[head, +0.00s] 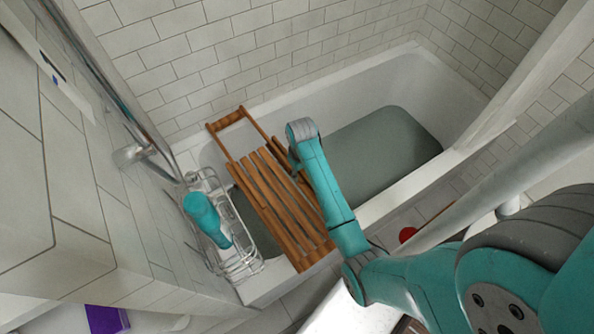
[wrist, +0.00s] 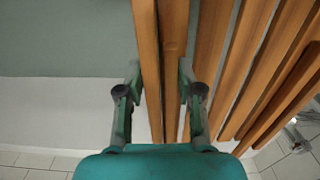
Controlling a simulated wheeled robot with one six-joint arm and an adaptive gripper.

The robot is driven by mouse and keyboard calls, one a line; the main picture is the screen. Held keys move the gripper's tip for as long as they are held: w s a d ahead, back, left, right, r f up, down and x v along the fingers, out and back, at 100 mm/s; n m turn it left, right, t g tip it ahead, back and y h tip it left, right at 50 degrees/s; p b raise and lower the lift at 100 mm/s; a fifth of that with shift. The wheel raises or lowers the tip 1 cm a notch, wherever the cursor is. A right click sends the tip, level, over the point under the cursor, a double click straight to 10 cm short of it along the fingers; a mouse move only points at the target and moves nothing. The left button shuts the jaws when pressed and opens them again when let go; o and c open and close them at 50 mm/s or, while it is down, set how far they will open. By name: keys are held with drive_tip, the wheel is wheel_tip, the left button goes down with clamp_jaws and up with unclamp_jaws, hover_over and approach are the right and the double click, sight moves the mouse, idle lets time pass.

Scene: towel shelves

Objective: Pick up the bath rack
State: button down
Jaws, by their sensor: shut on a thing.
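The bath rack (head: 277,203) is a brown wooden slatted frame with an open handle end. In the head view it lies across the white bathtub (head: 290,101), tilted in the picture. In the wrist view its slats (wrist: 262,62) run up and to the right. My gripper (wrist: 160,68) is shut on the rack's side rail, with one finger on each side of the wood. In the head view my teal arm reaches the rack's right side, and the fingertips are mostly hidden behind the wrist.
A wire caddy (head: 243,264) with a teal bottle (head: 204,214) stands left of the rack. Grey-green water (head: 385,150) fills the tub's bottom. Tiled walls (head: 190,55) close in behind and at left. A pale post (head: 530,70) stands at right. A red object (head: 407,235) is on the floor.

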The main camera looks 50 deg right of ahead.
drive_tip(key=s+a, duration=0.1)
drive_tip(key=s, duration=0.4)
drive_tip(key=s+a, duration=0.1)
drive_tip(key=s, duration=0.4)
drive_tip(key=s+a, duration=0.1)
drive_tip(key=s, duration=0.4)
drive_tip(key=shift+s+a+r, duration=0.1)
drive_tip(key=shift+s+a, duration=0.15)
drive_tip(key=shift+s, duration=0.1)
